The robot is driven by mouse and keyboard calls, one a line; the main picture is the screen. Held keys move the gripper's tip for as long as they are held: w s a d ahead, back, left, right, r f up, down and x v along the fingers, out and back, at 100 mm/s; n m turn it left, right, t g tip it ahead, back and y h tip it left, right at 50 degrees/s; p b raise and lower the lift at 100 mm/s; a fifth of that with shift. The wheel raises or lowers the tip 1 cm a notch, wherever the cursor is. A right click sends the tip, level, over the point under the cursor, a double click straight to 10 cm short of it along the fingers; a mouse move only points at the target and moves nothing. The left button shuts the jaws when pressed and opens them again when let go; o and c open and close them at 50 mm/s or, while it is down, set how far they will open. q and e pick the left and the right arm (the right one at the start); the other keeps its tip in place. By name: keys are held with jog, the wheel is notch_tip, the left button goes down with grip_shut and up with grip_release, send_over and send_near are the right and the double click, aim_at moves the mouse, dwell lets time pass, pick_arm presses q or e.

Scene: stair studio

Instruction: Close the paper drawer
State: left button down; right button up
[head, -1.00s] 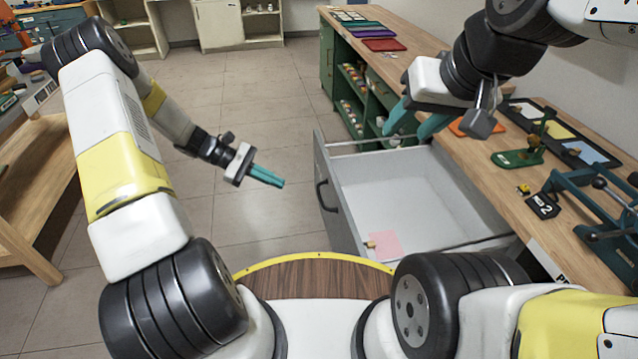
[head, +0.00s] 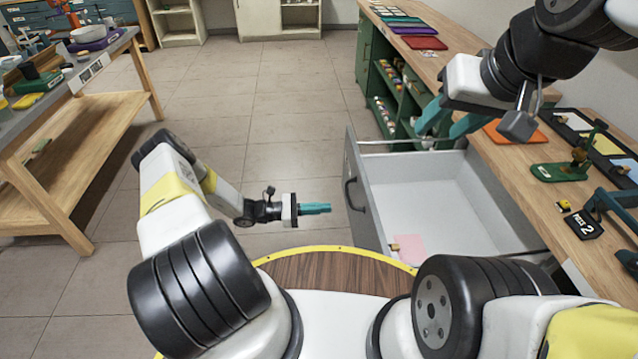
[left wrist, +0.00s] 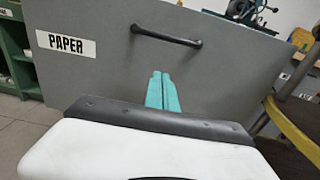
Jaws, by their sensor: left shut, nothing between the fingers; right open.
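The paper drawer (head: 462,205) is pulled far out of the workbench, with a pink sheet (head: 410,246) and a small tan item inside. Its grey front carries a black handle (head: 355,194). In the left wrist view the drawer front (left wrist: 100,75) shows a PAPER label (left wrist: 66,43) and the handle (left wrist: 165,36). My left gripper (head: 328,208) is shut and empty, pointing at the drawer front just short of the handle. It also shows in the left wrist view (left wrist: 161,78), below the handle; contact cannot be told. My right gripper (head: 447,122) is open above the drawer's far side.
The wooden workbench top (head: 490,125) holds coloured trays, a green tool stand (head: 565,168) and a black PULLS 2 tag (head: 583,225). Green shelves (head: 390,95) stand beyond the drawer. A wooden table (head: 75,150) is at left. The floor between is clear.

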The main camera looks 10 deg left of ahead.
aim_at(359, 205)
pick_arm(q)
jog(key=d, duration=0.2)
jog(key=w+d, duration=0.1)
jog(key=d, duration=0.5)
jog(key=shift+w+d, duration=0.25)
jog(key=shift+w, duration=0.1)
